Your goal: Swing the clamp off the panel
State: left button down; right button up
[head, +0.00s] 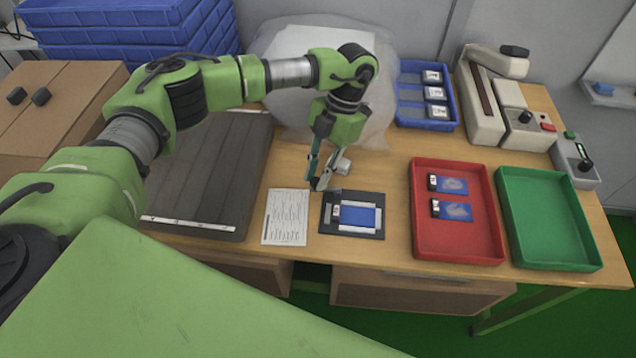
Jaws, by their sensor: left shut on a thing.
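A blue panel (358,216) with a pale border and a small dark-and-white part at its left end lies on a black fixture plate (370,198) on the bench. My left gripper (319,185) points down at the plate's upper left corner. Its fingers are shut on a small dark piece there, which looks like the clamp; the fingers hide most of it, and I cannot tell its angle. The blue face of the panel shows uncovered. My right gripper is not in view.
A printed sheet (286,217) lies left of the plate. A red tray (455,245) with two blue panels and an empty green tray (550,220) are to the right. A blue bin (425,123), a bench instrument (483,110) and a clear bag (375,135) stand behind.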

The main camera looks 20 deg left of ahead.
pick_arm(q)
jog(key=shift+w+m+y+b, duration=0.35)
jog(key=shift+m+b, duration=0.25)
jog(key=shift+m, duration=0.2)
jog(key=c, duration=1.9)
grip_release()
jog(key=v, duration=1.2)
jog(key=shift+s, duration=0.1)
